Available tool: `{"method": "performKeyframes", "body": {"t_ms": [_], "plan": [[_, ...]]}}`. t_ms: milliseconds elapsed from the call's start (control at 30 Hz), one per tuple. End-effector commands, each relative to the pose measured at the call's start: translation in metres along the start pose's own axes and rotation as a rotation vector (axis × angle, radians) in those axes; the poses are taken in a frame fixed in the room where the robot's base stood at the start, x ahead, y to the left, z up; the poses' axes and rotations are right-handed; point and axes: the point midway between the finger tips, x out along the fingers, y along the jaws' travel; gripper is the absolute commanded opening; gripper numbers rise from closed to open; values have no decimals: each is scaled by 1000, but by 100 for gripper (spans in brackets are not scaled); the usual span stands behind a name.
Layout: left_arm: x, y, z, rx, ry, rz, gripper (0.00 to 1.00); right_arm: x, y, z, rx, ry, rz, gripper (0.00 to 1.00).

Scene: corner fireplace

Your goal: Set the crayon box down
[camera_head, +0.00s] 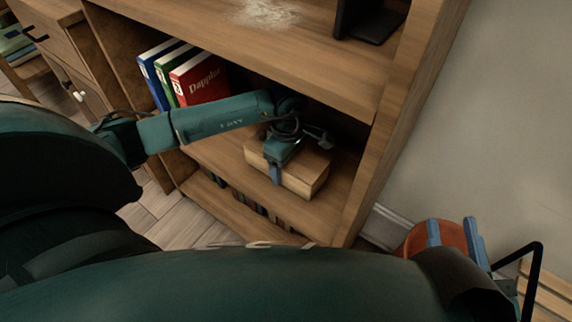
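A light wooden box (308,172), the only thing here that could be the crayon box, rests on the middle shelf of the bookcase. No label shows on it. My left arm reaches into the shelf from the left. My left gripper (277,172) is at the box, with one blue finger against or just before its front left side. The other finger is hidden, so its grip is unclear. My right gripper (455,235) is at the lower right, outside the bookcase.
Blue, green and red books (198,78) stand on the same shelf at the left. The bookcase's right side panel (396,120) bounds the shelf. A round orange-red object (412,240) sits behind my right gripper. More books (262,209) are on the lower shelf.

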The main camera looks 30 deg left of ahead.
Motion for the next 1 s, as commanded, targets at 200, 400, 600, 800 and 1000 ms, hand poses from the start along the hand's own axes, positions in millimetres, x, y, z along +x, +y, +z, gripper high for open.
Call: {"method": "performKeyframes", "body": {"t_ms": [200, 400, 600, 800, 1000], "plan": [[12, -1, 8, 9, 1, 2, 46, 1, -1, 0, 19, 10, -3, 36], [13, -2, 8, 9, 1, 1, 46, 1, -2, 2, 20, 9, -3, 36], [15, -2, 8, 8, 0, 0, 82, 1, -2, 2, 28, 8, -3, 36], [15, -2, 8, 8, 1, 0, 94, 1, -2, 2, 27, 10, -3, 36], [14, -2, 8, 8, 0, 0, 94, 1, -2, 0, 26, 12, -3, 36]]}}
